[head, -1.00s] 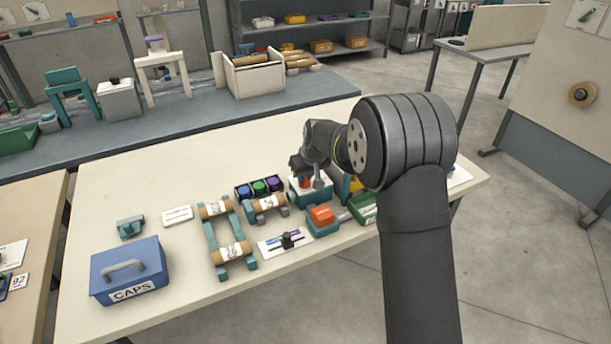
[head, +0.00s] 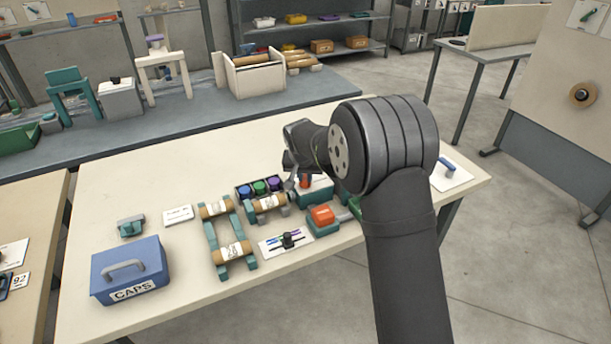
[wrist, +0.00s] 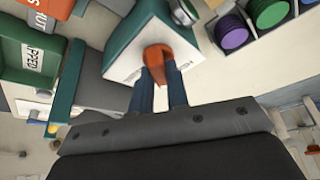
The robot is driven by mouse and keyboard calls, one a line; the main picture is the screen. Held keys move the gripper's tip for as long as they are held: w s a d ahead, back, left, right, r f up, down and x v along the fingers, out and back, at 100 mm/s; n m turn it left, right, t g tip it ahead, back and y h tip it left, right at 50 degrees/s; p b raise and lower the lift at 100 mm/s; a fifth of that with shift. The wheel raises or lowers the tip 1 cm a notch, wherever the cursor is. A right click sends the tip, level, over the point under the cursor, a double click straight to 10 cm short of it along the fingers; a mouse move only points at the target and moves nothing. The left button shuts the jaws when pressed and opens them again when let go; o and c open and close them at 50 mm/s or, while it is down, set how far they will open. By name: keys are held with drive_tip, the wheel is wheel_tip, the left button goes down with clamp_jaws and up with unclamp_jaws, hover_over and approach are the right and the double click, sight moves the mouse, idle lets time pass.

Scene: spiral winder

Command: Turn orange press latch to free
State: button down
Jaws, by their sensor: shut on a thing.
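The orange press latch (wrist: 168,59) stands on the white labelled top of a teal-edged press block (wrist: 121,62) in the wrist view. My gripper (wrist: 163,80) has its two dark blue fingers shut on the latch. Lettering on the white top is partly covered by the fingers and cannot be read in full. In the head view the latch (head: 305,181) shows small beside my gripper, and the press block (head: 318,193) is partly hidden by my arm.
Close by on the table (head: 130,190) are the tray of coloured caps (head: 258,187), a teal block with an orange top (head: 322,217), a slider card (head: 285,240) and tubes on a teal rack (head: 230,250). A blue CAPS box (head: 130,270) stands front left.

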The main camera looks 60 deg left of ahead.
drive_tip(key=m, duration=0.3)
drive_tip(key=m+t+h, duration=0.1)
drive_tip(key=m, duration=0.1)
drive_tip(key=shift+s+a+m+h, duration=0.1)
drive_tip(key=shift+s+m+h, duration=0.05)
drive_tip(key=shift+m+h, duration=0.2)
drive_tip(key=m+h, duration=0.1)
drive_tip(key=m, duration=0.1)
drive_tip(key=m+h, duration=0.1)
drive_tip(key=m, duration=0.2)
drive_tip(key=shift+a+m+t, duration=0.15)
drive_tip(key=shift+m+t, duration=0.1)
drive_tip(key=shift+t, duration=0.15)
drive_tip(key=c, duration=1.4)
unclamp_jaws()
drive_tip(key=v, duration=1.7)
drive_tip(key=shift+s+r, duration=0.15)
drive_tip(key=shift+a, duration=0.1)
